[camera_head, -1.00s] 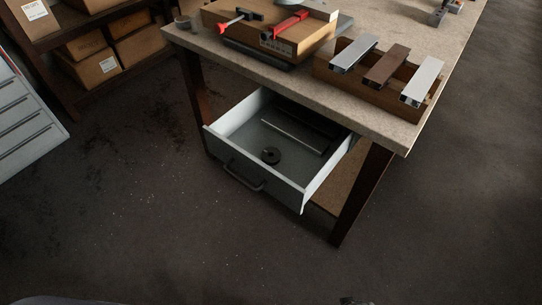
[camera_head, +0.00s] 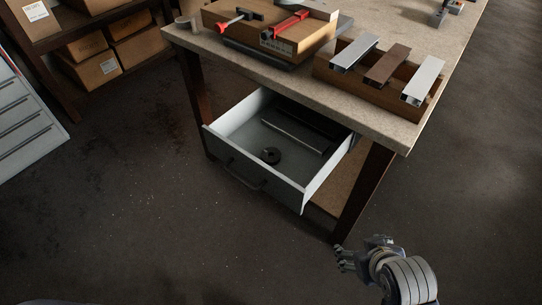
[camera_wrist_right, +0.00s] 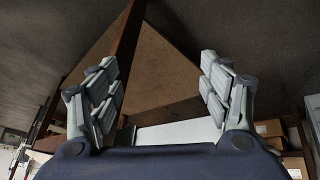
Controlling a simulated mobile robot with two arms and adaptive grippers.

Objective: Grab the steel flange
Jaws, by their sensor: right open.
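The steel flange (camera_head: 271,155) is a small dark round disc with a raised hub. It lies on the floor of the open drawer (camera_head: 303,196) under the workbench. My right gripper (camera_head: 343,257) is at the lower right of the head view, outside the drawer, near the foot of the front bench leg. In the right wrist view the right gripper (camera_wrist_right: 160,90) has its fingers spread wide with nothing between them. The flange cannot be made out in that view. My left gripper is not in view.
A metal profile (camera_head: 293,136) lies behind the flange in the drawer. The bench top (camera_head: 230,53) overhangs the drawer's back. The bench leg (camera_head: 362,195) stands right of the drawer. A wooden holder (camera_head: 372,91) carries three profiles above. The floor in front is clear.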

